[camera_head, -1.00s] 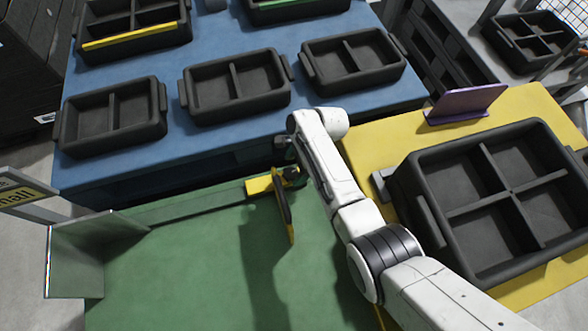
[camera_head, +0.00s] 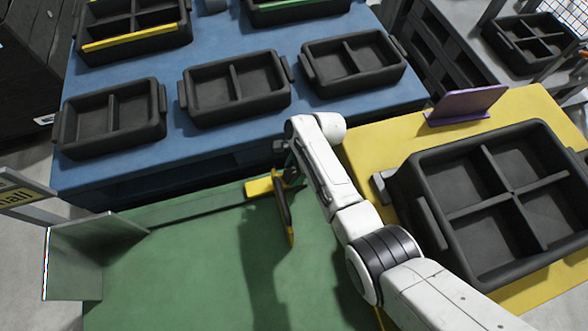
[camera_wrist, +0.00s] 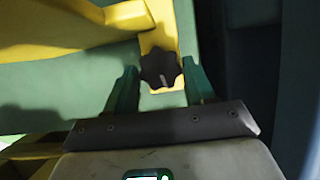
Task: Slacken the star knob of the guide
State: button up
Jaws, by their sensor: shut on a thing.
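The black star knob (camera_wrist: 160,68) sits on a yellow bracket between the two green fingers of my gripper (camera_wrist: 159,72). My gripper is shut on the knob, one finger on each side. In the head view, the guide (camera_head: 259,187) is a yellow block with a long yellow-edged dark plate (camera_head: 285,212) at the end of a green rail (camera_head: 195,208). My gripper (camera_head: 289,174) is at the guide's right end there, largely hidden by my wrist. The knob cannot be made out in that view.
A grey upright plate (camera_head: 75,262) stands at the left end of the green table (camera_head: 190,275). A yellow table (camera_head: 380,145) on the right bears a four-compartment black crate (camera_head: 425,215) and a purple plate (camera_head: 465,104). Several black trays stand on the blue table (camera_head: 225,135) behind.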

jog(key=shift+c, duration=0.4)
jog(key=shift+w+n+b, duration=0.1)
jog(key=shift+n+b, duration=0.2)
jog(key=n+b, duration=0.1)
jog(key=n+g+b, duration=0.1)
jog(key=n, duration=0.1)
jog(key=shift+w+a+f+h, duration=0.1)
jog(key=shift+w+f+h, duration=0.05)
jog(key=shift+h, duration=0.25)
jog(key=n+b, duration=0.1)
jog(key=n, duration=0.1)
jog(key=n+g+h+b, duration=0.1)
jog(key=n+b, duration=0.1)
jog(key=shift+w+a+g, duration=0.1)
jog(key=shift+w+g, duration=0.05)
jog(key=shift+g, duration=0.15)
jog(key=n+b, duration=0.1)
jog(key=n, duration=0.1)
jog(key=n+h+b, duration=0.1)
jog(key=n, duration=0.1)
jog(key=shift+w+a+n+g+h+b, duration=0.1)
jog(key=shift+a+n+g+h+b, duration=0.1)
jog(key=shift+n+g+h+b, duration=0.15)
jog(key=shift+a+n+h+b, duration=0.15)
jog(key=shift+n+h+b, duration=0.4)
jog(key=shift+n, duration=1)
jog(key=o, duration=1.1)
jog(key=shift+c, duration=0.2)
